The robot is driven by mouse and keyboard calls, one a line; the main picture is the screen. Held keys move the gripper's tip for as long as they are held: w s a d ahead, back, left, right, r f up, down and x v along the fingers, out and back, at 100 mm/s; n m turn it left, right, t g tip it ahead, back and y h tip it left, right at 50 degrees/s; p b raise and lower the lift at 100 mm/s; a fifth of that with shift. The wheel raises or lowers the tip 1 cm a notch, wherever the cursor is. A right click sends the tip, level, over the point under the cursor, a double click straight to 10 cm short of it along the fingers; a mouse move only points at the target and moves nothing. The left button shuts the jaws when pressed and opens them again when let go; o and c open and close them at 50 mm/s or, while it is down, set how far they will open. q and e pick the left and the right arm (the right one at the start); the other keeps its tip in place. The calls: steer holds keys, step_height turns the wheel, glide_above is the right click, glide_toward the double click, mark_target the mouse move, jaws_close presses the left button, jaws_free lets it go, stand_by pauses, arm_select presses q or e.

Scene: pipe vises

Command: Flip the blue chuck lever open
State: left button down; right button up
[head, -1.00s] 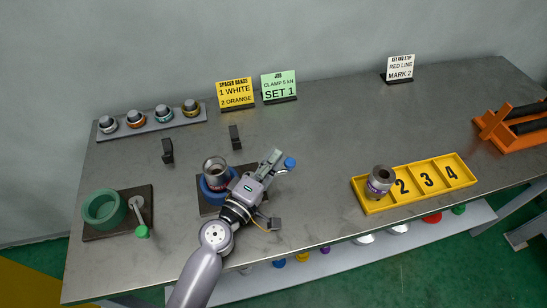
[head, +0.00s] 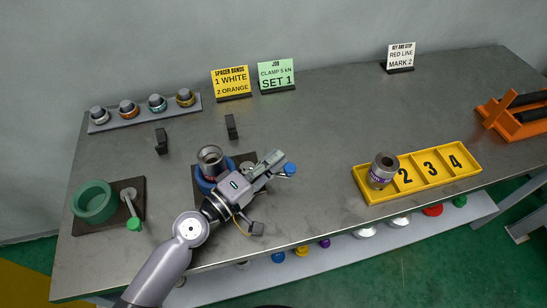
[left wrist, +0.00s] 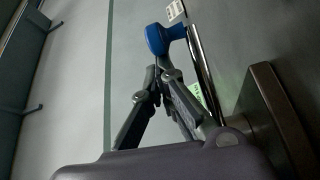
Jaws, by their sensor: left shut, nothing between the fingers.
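The blue chuck (head: 203,184) sits on a dark base plate and is partly hidden by my left gripper. A grey pipe piece (head: 210,160) stands upright in it. Its lever ends in a blue knob (head: 290,169), to the right of the chuck. My left gripper (head: 276,157) is shut and empty, with its tips just behind the knob in the head view. In the left wrist view the fingertips (left wrist: 160,68) are close to the blue knob (left wrist: 157,40) and the silver lever rod (left wrist: 203,72); I cannot tell whether they touch. My right gripper is not in view.
A green chuck (head: 95,203) with its green-knobbed lever stands at the left. Two dark upright blocks (head: 161,142) (head: 232,127) stand behind the blue chuck. A yellow numbered tray (head: 428,176) holding a grey fitting (head: 382,172) is at the right. Table between is clear.

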arm_select(q)
steer(key=shift+s+b, duration=0.3)
steer(key=shift+s, duration=0.55)
steer(key=shift+a, duration=0.1)
stand_by(1.0)
steer(key=shift+v, duration=6)
